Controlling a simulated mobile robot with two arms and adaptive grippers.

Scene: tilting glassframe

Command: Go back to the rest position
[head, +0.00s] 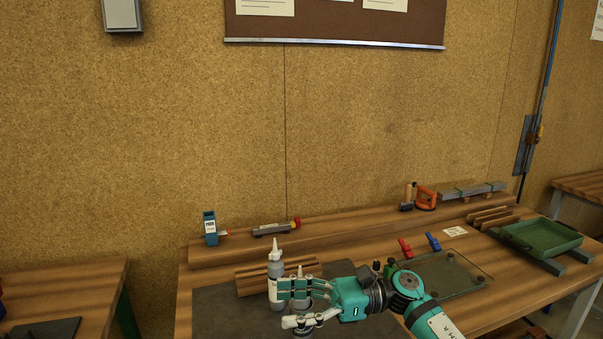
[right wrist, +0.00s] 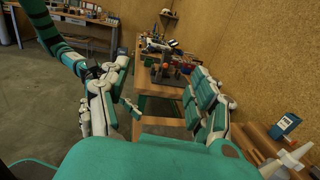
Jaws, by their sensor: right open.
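My right gripper (head: 290,302) comes in from the lower right in the head view, its teal and white fingers spread and empty over the dark mat (head: 225,310). A second white nozzle (head: 299,271) shows just behind the fingers. In the right wrist view the right gripper (right wrist: 165,110) has its fingers wide apart, with nothing between them. My left gripper is not identifiable.
A glass plate (head: 460,274) lies on the workbench right of the hand, with red (head: 405,247) and blue (head: 433,241) clamps behind it. A green tray (head: 541,239) stands far right. A blue box (head: 210,228) stands on the back ledge.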

